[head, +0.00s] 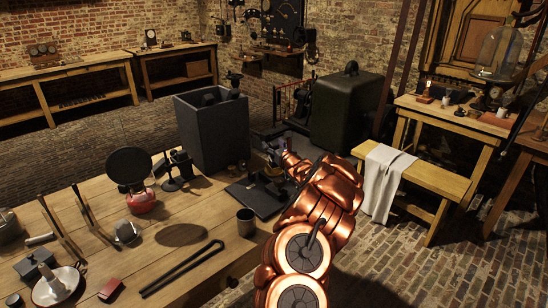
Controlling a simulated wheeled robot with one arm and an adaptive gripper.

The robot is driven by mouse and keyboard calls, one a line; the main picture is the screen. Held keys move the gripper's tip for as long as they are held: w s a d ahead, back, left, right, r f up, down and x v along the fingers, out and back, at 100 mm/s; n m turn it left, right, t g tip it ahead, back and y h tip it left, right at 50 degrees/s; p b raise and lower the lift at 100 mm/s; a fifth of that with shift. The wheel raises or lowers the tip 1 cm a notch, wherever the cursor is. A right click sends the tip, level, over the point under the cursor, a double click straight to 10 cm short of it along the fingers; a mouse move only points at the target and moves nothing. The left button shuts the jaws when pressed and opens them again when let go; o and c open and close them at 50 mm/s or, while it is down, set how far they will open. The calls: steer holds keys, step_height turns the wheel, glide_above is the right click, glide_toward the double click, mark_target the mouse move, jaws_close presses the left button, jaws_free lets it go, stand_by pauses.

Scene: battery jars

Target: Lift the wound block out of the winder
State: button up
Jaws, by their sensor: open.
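What looks like the winder is a black-based device (256,204) near the right edge of the wooden bench, with small brass parts on top. My copper arm reaches over the bench from the lower right. My gripper (268,160) is open, at or just above the device; the arm's links and its dark fingers partly cover the view. The wound block cannot be made out clearly; it may be among the brass and dark parts under my gripper. I cannot tell whether the fingers touch anything.
The bench (200,215) holds a grey bin (212,135) behind, a metal cup (246,222), black tongs (182,268), a red burner (142,202) with a round black disc and a dark stand (178,172). A bench with a white cloth (384,180) stands right. Brick floor lies between.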

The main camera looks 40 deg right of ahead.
jaws_close()
stand_by(0.5)
